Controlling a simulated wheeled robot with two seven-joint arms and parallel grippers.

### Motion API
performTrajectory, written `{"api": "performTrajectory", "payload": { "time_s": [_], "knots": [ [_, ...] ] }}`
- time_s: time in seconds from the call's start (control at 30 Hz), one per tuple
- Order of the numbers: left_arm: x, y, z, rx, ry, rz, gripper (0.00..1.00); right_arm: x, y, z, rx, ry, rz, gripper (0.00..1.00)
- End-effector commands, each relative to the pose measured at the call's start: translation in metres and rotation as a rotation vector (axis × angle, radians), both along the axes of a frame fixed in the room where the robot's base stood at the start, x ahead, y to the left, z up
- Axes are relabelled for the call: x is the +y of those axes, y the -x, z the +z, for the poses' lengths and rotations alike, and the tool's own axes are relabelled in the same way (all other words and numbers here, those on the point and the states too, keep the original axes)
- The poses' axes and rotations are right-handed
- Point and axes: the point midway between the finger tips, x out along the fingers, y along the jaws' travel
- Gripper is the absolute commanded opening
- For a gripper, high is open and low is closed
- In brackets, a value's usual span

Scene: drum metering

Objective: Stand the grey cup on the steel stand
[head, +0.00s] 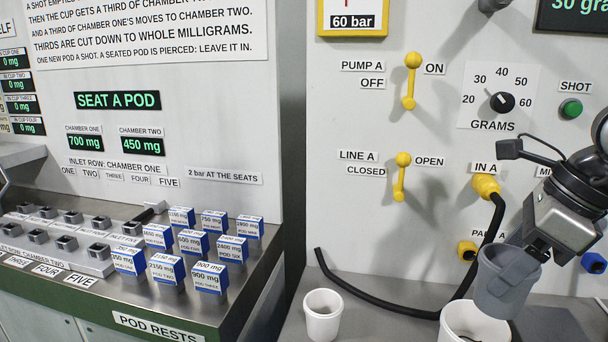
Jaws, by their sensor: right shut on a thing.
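The grey cup (503,282) is at the lower right, tilted, above the counter. My right gripper (536,254) is shut on the cup's upper right side. The cup's lower part overlaps a white tub (467,325) in the picture; I see no clear contact between them. A dark grey patch (556,325) shows right of the cup; I cannot tell whether it is the steel stand or a shadow. My left gripper is not in view.
A smaller white cup (322,315) stands on the counter to the left. A black hose (390,308) runs from the yellow IN A fitting (485,186) across the counter. Several blue and white pods (186,218) stand on the left bench. Yellow levers (401,175) stick out of the panel.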

Motion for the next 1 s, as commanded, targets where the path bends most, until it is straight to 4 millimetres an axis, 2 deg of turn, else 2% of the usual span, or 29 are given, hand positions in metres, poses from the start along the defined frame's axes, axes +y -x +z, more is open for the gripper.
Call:
{"api": "performTrajectory", "payload": {
  "time_s": [0.27, 0.57, 0.67, 1.0],
  "knots": [
    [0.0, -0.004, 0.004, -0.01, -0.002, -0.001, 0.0, 0.011, -0.001, -0.016, 0.003, -0.001, 0.218, 0.31],
    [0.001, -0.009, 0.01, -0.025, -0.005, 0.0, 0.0, 0.03, 0.0, -0.043, 0.003, -0.003, 0.607, 0.31],
    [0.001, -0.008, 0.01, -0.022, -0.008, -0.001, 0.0, 0.039, 0.002, -0.058, 0.005, -0.004, 0.81, 0.31],
    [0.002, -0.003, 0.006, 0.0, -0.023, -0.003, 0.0, 0.066, 0.018, -0.117, 0.008, 0.001, 1.723, 0.31]
  ]
}}
